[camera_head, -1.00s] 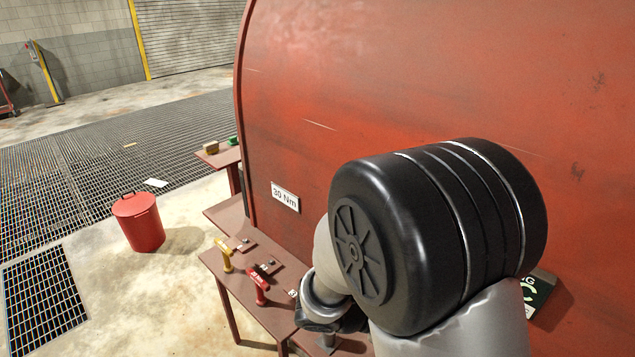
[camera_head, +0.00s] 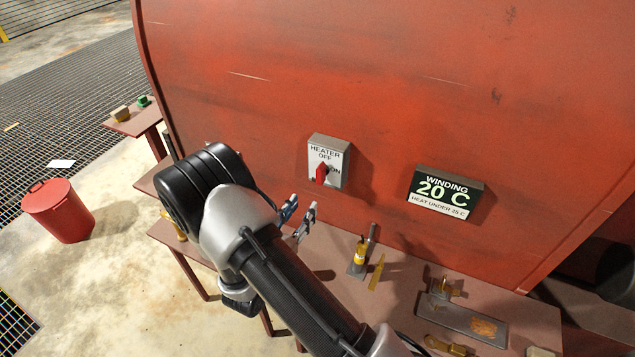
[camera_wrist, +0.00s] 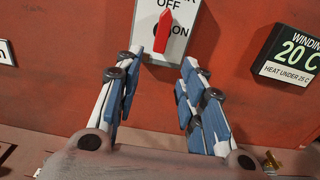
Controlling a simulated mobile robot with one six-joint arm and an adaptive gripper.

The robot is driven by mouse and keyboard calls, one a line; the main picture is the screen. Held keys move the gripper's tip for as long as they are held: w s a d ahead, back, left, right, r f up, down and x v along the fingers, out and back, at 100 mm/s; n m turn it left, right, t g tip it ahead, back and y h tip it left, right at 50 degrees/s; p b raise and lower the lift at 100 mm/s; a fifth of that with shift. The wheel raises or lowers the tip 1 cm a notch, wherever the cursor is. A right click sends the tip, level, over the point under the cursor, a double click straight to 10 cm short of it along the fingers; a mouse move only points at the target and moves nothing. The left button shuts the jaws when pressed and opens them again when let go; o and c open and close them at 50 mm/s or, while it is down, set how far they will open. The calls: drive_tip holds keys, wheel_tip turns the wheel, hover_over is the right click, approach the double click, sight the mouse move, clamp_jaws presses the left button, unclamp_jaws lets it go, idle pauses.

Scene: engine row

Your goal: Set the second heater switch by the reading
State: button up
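A heater switch box (camera_head: 314,152) is on the red casing, labelled HEATER, OFF at the top and ON at the right. Its red lever (camera_head: 322,173) stands roughly upright, its narrow end towards OFF; the lever also shows in the wrist view (camera_wrist: 163,32). To the right a display (camera_head: 445,192) reads WINDING 20 C, HEAT UNDER 25 C; it also shows in the wrist view (camera_wrist: 290,55). My gripper (camera_head: 300,207) is open and empty, below the switch. In the wrist view its fingers (camera_wrist: 162,68) stand apart either side of the lever's line, not visibly touching it.
A red bin (camera_head: 58,210) stands on the floor at left. The casing face between switch and display is clear.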

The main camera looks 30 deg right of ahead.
sight(319, 183)
drive_tip(key=x, duration=1.1)
drive_tip(key=shift+w, duration=0.1)
drive_tip(key=shift+c, duration=0.3)
clamp_jaws()
